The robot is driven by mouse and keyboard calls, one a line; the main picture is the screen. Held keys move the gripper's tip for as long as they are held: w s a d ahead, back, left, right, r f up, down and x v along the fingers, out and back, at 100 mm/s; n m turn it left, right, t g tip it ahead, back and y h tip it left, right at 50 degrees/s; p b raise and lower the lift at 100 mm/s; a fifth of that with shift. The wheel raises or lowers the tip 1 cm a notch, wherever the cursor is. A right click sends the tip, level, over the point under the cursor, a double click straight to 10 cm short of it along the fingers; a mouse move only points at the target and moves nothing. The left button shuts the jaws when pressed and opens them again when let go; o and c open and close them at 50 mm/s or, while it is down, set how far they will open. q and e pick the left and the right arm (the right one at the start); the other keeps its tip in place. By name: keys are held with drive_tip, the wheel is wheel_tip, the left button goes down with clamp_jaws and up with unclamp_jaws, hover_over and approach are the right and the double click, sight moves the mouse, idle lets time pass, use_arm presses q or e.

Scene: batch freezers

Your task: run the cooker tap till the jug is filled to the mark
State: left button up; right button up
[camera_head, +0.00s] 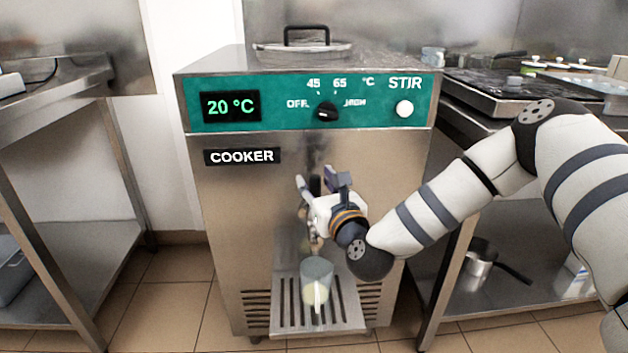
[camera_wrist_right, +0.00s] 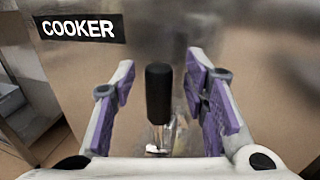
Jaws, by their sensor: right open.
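The cooker (camera_head: 230,190) is a steel cabinet with a green panel reading 20 °C. Its tap has a black upright handle (camera_wrist_right: 159,94), with a bright metal part below it. My right gripper (camera_head: 318,188) is open in front of the tap; in the right wrist view its purple-padded fingers (camera_wrist_right: 163,75) stand on either side of the handle, with gaps on both sides. A clear jug (camera_head: 317,268) stands upright on the slatted drip tray (camera_head: 347,318) below, with pale yellowish liquid in its lower part. Its mark cannot be made out. My gripper hides most of the tap in the head view.
The panel carries a black dial (camera_head: 327,111) and a white stir button (camera_head: 404,108). A lid (camera_head: 303,50) with a black handle is on top. Steel tables flank the cooker; a saucepan (camera_head: 481,262) sits on the right one's lower shelf. Tiled floor is clear at left.

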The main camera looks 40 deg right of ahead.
drive_tip(key=shift+w+d, duration=0.2)
drive_tip(key=shift+w, duration=0.5)
clamp_jaws()
drive_tip(key=s+t+b, duration=0.1)
drive_tip(key=b, duration=0.1)
drive_tip(key=s+a+f+t+b, duration=0.1)
drive_tip(key=b, duration=0.1)
drive_tip(key=shift+a+f+n, duration=0.1)
drive_tip(key=shift+f+n, duration=0.1)
drive_tip(key=shift+n, duration=0.2)
drive_tip(key=shift+s+a+r+t+h+b, duration=0.2)
drive_tip(key=shift+s+r+t+h+b, duration=0.15)
drive_tip(key=shift+b, duration=0.25)
use_arm(q)
drive_tip(key=shift+g, duration=0.3)
drive_tip(key=x, duration=0.4)
drive_tip(key=shift+w+f, duration=0.25)
drive_tip(key=shift+f, duration=0.15)
use_arm(e)
drive_tip(key=shift+r, duration=0.1)
unclamp_jaws()
drive_tip(key=v, duration=1.2)
